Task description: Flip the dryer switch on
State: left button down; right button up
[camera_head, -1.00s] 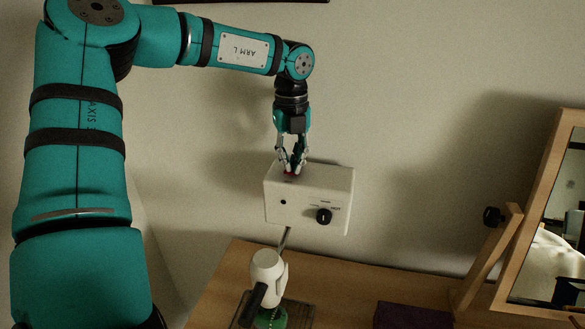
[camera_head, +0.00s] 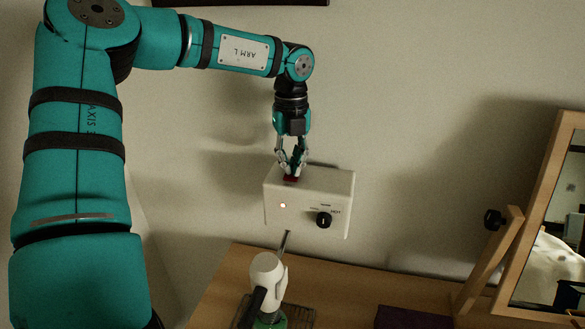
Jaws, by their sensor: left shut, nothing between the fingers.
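The dryer's white control box (camera_head: 309,203) is on the wall in the middle of the head view. Its front has a small round light (camera_head: 283,205), now bright white, and a black knob (camera_head: 324,220). A white dryer (camera_head: 266,272) with a black part stands below the box. My right gripper is not in view.
A wooden table (camera_head: 350,277) lies below the box. A wood-framed mirror (camera_head: 555,220) stands at the right, with a dark purple item (camera_head: 412,318) at the table's front. The wall right of the box is clear.

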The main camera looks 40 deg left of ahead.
aim_at(291, 175)
pick_arm(q)
jog(key=shift+r+p, duration=1.35)
jog(key=shift+r, duration=1.6)
